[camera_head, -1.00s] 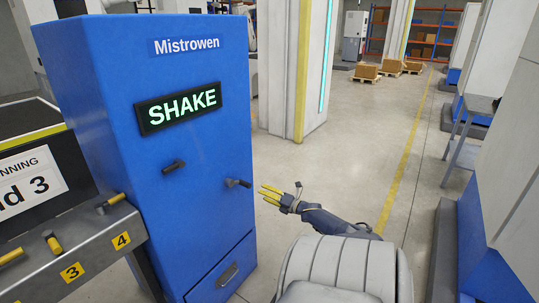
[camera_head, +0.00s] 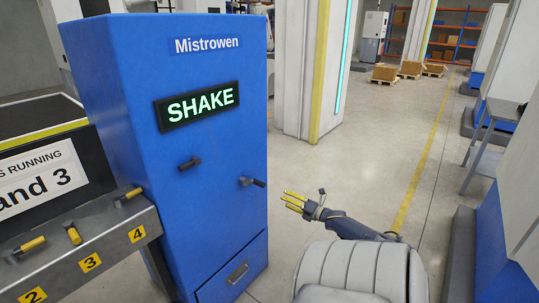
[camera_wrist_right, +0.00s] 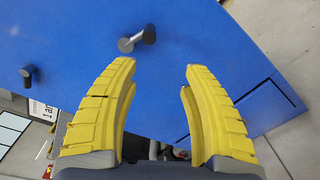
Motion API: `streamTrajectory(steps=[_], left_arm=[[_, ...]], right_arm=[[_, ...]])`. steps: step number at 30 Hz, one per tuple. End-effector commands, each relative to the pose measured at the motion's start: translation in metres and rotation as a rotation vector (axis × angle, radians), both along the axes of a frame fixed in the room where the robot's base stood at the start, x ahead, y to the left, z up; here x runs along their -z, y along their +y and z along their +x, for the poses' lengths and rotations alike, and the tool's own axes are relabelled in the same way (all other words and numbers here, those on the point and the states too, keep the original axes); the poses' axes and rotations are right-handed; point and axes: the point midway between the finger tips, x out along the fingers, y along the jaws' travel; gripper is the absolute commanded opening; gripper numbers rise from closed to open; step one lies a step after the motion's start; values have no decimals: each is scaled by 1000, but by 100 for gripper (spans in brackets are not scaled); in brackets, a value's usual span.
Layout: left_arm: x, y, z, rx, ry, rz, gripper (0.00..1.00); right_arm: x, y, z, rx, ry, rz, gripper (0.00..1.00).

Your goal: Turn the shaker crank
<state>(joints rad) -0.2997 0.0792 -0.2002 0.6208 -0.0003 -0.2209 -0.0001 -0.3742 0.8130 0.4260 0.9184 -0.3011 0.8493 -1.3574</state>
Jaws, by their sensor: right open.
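The blue shaker cabinet (camera_head: 215,215) has a lit "SHAKE" sign (camera_head: 197,106). A small crank (camera_head: 253,182) with a dark grip sticks out of its front at the right. My right gripper (camera_head: 292,201), with yellow fingers, is just right of the crank and apart from it. In the right wrist view, the fingers (camera_wrist_right: 160,95) are spread and empty. The crank (camera_wrist_right: 137,39) shows there beyond the fingertips, near the top, with a silver arm and black ends. My left gripper is not in view.
A second dark handle (camera_head: 190,163) is left of the crank; a dark knob (camera_wrist_right: 27,75) shows in the wrist view. A drawer (camera_head: 236,272) is below. A grey rail (camera_head: 110,240) with yellow-handled levers stands at left. The floor (camera_head: 385,160) at right is open.

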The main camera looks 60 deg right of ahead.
Motion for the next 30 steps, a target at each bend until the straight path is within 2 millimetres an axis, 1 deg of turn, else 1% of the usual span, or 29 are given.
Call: streamTrajectory(steps=[1, 8, 15, 23, 30], left_arm=[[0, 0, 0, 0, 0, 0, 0], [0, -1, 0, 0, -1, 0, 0], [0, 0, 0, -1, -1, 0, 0], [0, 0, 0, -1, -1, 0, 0], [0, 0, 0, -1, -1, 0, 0]], right_arm=[[1, 1, -4, 1, -9, 62, 47], [1, 3, -15, 19, -83, 447, 47], [-1, 6, -23, 39, -183, 930, 47], [-5, 8, -26, 55, -298, 1458, 47], [-11, 9, -25, 58, -403, 1943, 47]])
